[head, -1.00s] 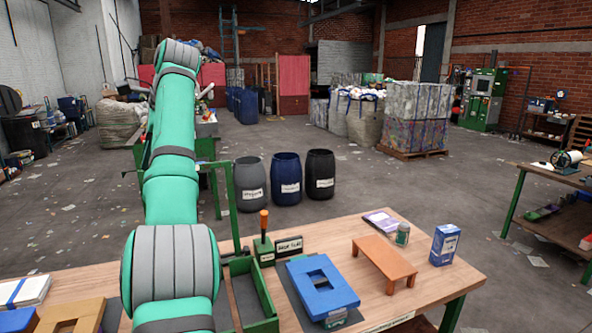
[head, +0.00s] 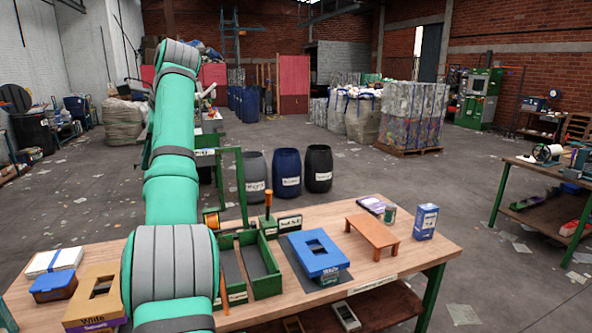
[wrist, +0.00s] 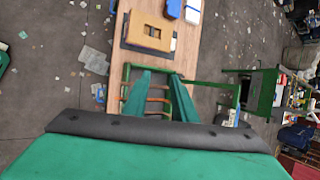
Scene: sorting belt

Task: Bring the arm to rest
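My teal arm with grey bands (head: 172,190) rises through the left of the head view, over the table's left part. My gripper is not seen in the head view. In the wrist view, two teal fingers of my gripper (wrist: 158,76) stand apart with a gap between their tips. I see nothing held between them. The wooden table (wrist: 185,62) and green tray parts show beyond the fingers, apparently farther away.
On the table (head: 335,270) are green open trays (head: 263,285), a blue box with a cutout (head: 318,262), an orange stand (head: 372,232), a blue-white carton (head: 426,221) and a tan box (head: 96,298). Barrels (head: 288,175) stand behind.

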